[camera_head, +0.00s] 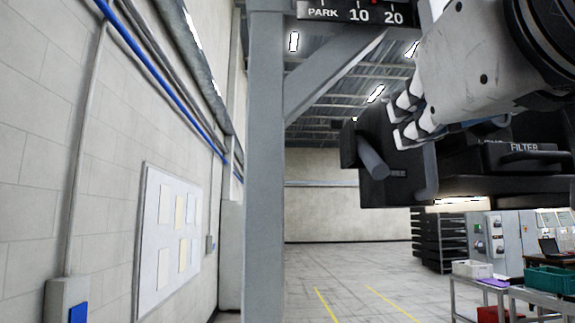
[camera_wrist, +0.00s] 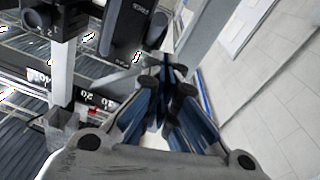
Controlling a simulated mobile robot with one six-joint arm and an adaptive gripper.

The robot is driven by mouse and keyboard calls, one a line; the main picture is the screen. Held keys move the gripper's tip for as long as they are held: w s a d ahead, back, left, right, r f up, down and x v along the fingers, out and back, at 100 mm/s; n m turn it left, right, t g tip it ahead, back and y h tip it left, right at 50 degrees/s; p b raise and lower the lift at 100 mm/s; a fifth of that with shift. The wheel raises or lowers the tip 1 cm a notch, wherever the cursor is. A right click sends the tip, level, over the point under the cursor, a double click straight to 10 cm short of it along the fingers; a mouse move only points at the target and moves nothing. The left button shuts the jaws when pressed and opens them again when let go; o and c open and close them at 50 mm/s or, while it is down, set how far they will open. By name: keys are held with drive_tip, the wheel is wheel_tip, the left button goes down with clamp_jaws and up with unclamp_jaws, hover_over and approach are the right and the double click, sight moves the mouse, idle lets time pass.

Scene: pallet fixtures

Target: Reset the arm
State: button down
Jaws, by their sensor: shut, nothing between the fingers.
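My gripper (camera_wrist: 168,72) points away from the wrist camera, its blue-padded fingers drawn together at the tips with nothing between them. In the head view my gripper (camera_head: 403,118) is at the upper right, in front of a dark housing (camera_head: 378,150) with a round bar and a handle. It overlaps the housing in the picture; whether they touch I cannot tell. In the wrist view, dark blocks (camera_wrist: 130,28) hang to the upper left of the fingertips, seemingly apart from them.
A scale marked PARK, 10 and 20 (camera_head: 358,12) is at the top. A grey post (camera_head: 265,170) stands left of centre. A drawer marked FILTER (camera_head: 520,155) is at right. A noticeboard (camera_head: 170,235) hangs on the left wall. A green crate (camera_head: 550,279) sits lower right. The middle floor is open.

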idle(0.4)
drive_tip(key=w+a+f+n+g, duration=0.1)
drive_tip(key=w+f+g, duration=0.1)
drive_tip(key=f, duration=0.7)
drive_tip(key=w+f+g, duration=0.2)
drive_tip(key=f+g, duration=0.1)
drive_tip(key=f, duration=0.6)
drive_tip(key=s+f+m+g, duration=0.1)
drive_tip(key=s+f+g, duration=0.2)
drive_tip(key=f, duration=0.9)
drive_tip(key=s+f+g, duration=0.3)
drive_tip(key=f, duration=1)
drive_tip(key=s+d+f+m+g+y, duration=0.1)
drive_tip(key=s+f+g, duration=0.2)
drive_tip(key=f, duration=1)
drive_tip(key=shift+s+f+m, duration=0.15)
drive_tip(key=shift+s+m, duration=0.05)
drive_tip(key=shift+m, duration=0.1)
drive_tip(key=shift+d, duration=0.1)
